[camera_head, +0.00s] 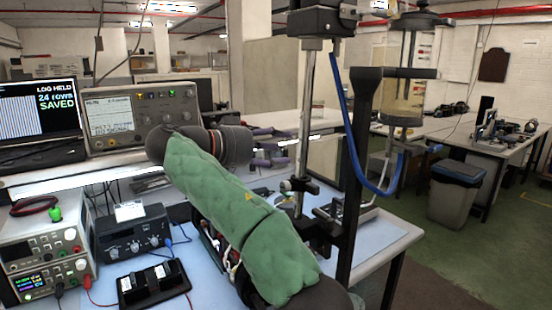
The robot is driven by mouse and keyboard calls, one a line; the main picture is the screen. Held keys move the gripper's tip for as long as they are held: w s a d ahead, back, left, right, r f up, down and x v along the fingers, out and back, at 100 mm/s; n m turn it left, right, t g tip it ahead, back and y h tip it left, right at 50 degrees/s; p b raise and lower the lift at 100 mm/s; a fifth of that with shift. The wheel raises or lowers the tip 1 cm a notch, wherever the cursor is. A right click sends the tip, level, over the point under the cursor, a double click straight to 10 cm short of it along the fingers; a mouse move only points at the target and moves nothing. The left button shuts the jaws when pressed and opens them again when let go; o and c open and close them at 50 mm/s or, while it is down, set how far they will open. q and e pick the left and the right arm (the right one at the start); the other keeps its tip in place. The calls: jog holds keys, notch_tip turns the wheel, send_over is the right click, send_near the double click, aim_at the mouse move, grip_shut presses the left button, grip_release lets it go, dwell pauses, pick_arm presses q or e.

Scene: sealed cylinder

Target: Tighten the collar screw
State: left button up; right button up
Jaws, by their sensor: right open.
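A slim silver post (307,110) stands upright near the middle, with a dark box (322,20) at its top. Low on the post is a dark collar (300,186) with a small pale knob at its left, which may be the collar screw; it is too small to be sure. A clear cylinder (404,85) with dark end caps hangs beside a black column (357,150). My right gripper (276,147) is open and empty, its purple-tipped fingers left of the post and above the collar. Its green-sleeved arm hides part of the bench. My left gripper is out of view.
A laptop (40,115) reading "LOG HELD 24 rows SAVED" and an instrument (140,115) stand on a shelf at left. Power supplies (45,255) and a black meter box (133,235) sit below. A blue tube (352,140) loops beside the column.

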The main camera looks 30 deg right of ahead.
dwell(0.3)
jog(key=w+a+n+p, duration=0.45)
jog(key=n+p, duration=0.25)
jog(key=p, duration=0.2)
jog(key=n+h+p, duration=0.2)
jog(key=n+p, duration=2.6)
send_near(282, 187)
jog(key=d+p, duration=0.1)
jog(key=d, duration=0.7)
jog(key=shift+w+d+p, duration=0.2)
jog(key=shift+d+p, duration=0.05)
jog(key=shift+p, duration=0.15)
jog(key=shift+c, duration=0.2)
jog(key=shift+m, duration=0.3)
grip_shut()
